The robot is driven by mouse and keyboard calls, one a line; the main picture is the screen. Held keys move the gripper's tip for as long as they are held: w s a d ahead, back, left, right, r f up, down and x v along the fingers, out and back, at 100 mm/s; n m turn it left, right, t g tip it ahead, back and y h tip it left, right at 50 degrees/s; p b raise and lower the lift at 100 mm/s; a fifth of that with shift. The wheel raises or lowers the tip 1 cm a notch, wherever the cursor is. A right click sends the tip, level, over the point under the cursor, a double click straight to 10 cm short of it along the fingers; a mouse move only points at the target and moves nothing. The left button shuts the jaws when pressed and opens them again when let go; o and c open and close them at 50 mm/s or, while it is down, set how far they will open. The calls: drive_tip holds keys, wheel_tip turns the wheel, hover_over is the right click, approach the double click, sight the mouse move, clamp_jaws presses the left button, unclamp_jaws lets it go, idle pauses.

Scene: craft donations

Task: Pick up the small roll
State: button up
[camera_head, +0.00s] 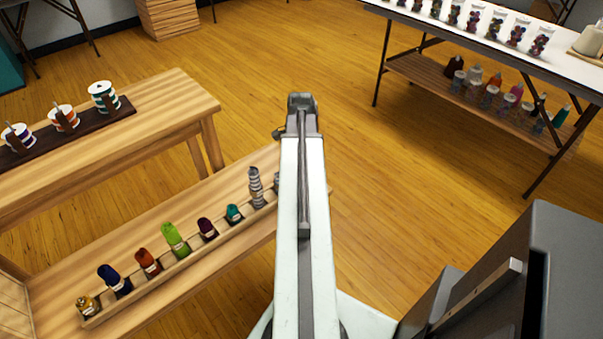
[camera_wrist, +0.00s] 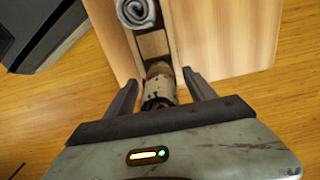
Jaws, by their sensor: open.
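In the wrist view, a small roll (camera_wrist: 160,88) with a pale, dark-speckled body and a brownish top stands in a narrow wooden slotted rack (camera_wrist: 152,45). My gripper (camera_wrist: 160,76) is open, with one finger on each side of this small roll. I cannot tell whether either finger touches it. The roll's near end is partly hidden by my gripper body. In the head view, my arm covers the right end of the rack (camera_head: 178,268), and my gripper is not clearly seen there. A grey edge (camera_head: 277,181) shows just beside my arm.
A taller grey striped roll (camera_wrist: 137,12) stands close by in the same rack; it also shows in the head view (camera_head: 256,187). Several coloured rolls, such as a green one (camera_head: 175,239), line the rack. A wooden bench top (camera_head: 150,110) rises behind it.

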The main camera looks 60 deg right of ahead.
drive_tip(key=shift+f, duration=0.35)
clamp_jaws()
drive_tip(key=shift+r, duration=0.1)
wheel_tip(320, 180, up, 10)
drive_tip(key=p, duration=1)
drive_tip(key=shift+r+p, duration=0.15)
drive_tip(key=shift+p, duration=0.2)
